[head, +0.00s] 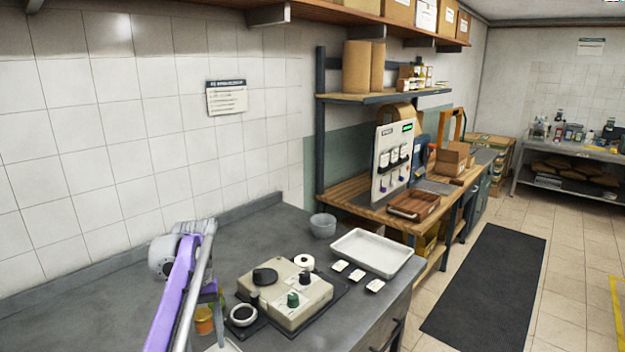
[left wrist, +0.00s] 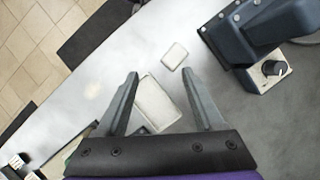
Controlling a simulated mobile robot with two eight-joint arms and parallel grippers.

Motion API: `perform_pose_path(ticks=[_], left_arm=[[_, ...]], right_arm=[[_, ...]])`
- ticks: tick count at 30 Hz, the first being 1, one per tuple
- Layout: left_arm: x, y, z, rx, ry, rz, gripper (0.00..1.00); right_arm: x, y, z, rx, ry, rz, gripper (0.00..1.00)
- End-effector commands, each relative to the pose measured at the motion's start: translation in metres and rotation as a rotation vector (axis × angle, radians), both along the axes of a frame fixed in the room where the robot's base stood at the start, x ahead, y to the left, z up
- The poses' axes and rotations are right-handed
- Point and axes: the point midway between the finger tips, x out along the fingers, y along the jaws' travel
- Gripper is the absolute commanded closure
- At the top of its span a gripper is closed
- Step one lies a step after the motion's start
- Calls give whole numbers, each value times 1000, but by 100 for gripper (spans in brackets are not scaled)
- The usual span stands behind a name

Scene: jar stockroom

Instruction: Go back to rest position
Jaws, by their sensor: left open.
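My left arm comes in at the lower left of the head view, bent at a raised elbow; its gripper cannot be made out there. In the left wrist view my left gripper (left wrist: 160,73) is open, with its two grey fingers well apart and nothing held between them. A pale rectangular item (left wrist: 157,103) shows on the surface below, between the fingers in the picture. A small white square piece (left wrist: 174,55) lies just beyond the fingertips. My right gripper is in neither view.
On the grey counter (head: 110,285) are a beige device (head: 312,307) with dark knobs, a white tray (head: 372,251), a grey bowl (head: 323,225) and an orange jar (head: 204,320) close beside my left arm. A wooden workbench (head: 350,189) stands beyond. A dark mat (head: 487,285) lies on the floor.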

Motion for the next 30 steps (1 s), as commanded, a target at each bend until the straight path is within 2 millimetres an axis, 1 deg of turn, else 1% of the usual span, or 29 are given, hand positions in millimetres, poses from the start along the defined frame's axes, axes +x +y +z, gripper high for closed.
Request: perform_pose_path(ticks=[2, 3, 8, 11, 14, 19, 23, 26, 27, 30], left_arm=[[0, 0, 0, 0, 0, 0, 31], [-5, -2, 3, 3, -18, -5, 31], [-21, -10, 7, 14, -105, -27, 31], [-36, -16, 7, 23, -166, -43, 31], [-55, -22, 6, 31, -237, -63, 31], [-99, -33, -6, 51, -382, -102, 31], [-137, -41, -24, 65, -495, -136, 31], [-168, -46, -43, 76, -584, -159, 31], [-180, -48, -51, 79, -618, -169, 31], [-209, -51, -74, 90, -702, -194, 31]], right_arm=[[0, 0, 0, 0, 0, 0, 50], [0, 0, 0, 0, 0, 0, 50], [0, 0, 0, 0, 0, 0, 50], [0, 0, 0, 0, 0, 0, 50], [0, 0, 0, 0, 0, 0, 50], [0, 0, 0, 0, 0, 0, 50], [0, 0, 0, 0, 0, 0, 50], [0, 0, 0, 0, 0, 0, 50], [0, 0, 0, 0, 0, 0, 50], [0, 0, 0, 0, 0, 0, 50]])
